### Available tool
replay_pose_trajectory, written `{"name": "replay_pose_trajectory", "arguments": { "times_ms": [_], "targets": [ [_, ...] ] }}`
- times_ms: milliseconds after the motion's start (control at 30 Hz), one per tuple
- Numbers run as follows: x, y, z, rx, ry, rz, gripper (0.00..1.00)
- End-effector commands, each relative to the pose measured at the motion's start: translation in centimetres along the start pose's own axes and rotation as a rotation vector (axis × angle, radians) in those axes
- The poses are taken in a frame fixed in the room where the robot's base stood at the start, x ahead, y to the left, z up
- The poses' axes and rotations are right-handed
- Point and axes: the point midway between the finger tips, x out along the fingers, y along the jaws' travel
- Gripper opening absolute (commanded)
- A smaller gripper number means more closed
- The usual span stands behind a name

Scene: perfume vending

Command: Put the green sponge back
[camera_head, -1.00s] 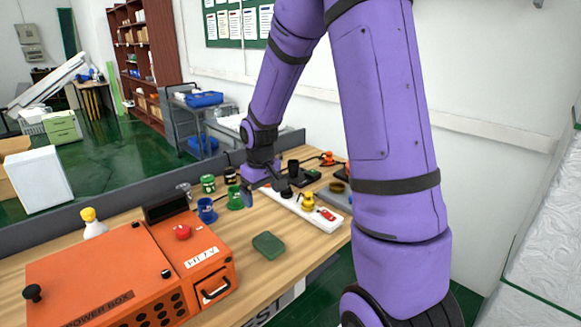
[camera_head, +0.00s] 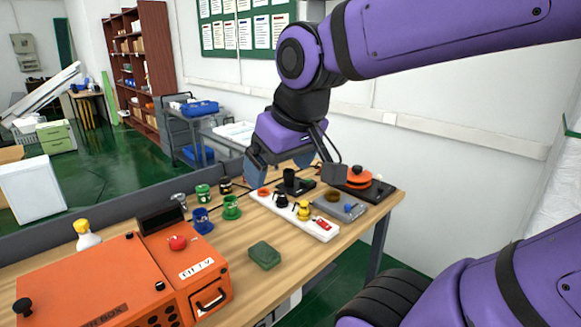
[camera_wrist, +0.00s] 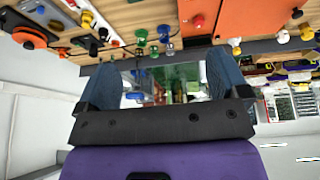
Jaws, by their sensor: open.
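The green sponge (camera_head: 264,255) lies flat on the wooden table, in front of the white strip and to the right of the orange box, in the head view. My gripper (camera_head: 290,172) is open and empty, raised above the back right part of the table. It is behind and above the sponge, well apart from it. In the wrist view my gripper (camera_wrist: 160,85) shows its two blue fingers spread wide with nothing between them. I cannot make out the sponge in the wrist view.
An orange power box (camera_head: 85,285) fills the table's left front. Green cup (camera_head: 231,208) and blue cup (camera_head: 202,222) stand behind the sponge. A white strip (camera_head: 318,227) holds small knobs. A grey tray (camera_head: 340,207) and an orange-topped device (camera_head: 360,180) stand at the right. Bare wood surrounds the sponge.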

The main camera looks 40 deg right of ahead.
Motion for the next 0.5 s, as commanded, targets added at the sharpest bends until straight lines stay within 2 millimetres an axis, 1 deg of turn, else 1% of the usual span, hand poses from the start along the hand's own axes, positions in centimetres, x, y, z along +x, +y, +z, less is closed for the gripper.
{"name": "replay_pose_trajectory", "arguments": {
  "times_ms": [33,100,200,300,500],
  "targets": [
    [-0.7,-0.2,0.8,-0.001,0.017,-0.008,0.93],
    [-1.3,-0.4,1.6,0.002,0.029,-0.016,0.93],
    [-1.7,-0.5,2.4,0.004,0.039,-0.023,0.93],
    [-1.9,-0.6,2.7,0.005,0.042,-0.027,0.93],
    [-1.9,-0.6,2.7,0.005,0.042,-0.027,0.93]
  ]
}}
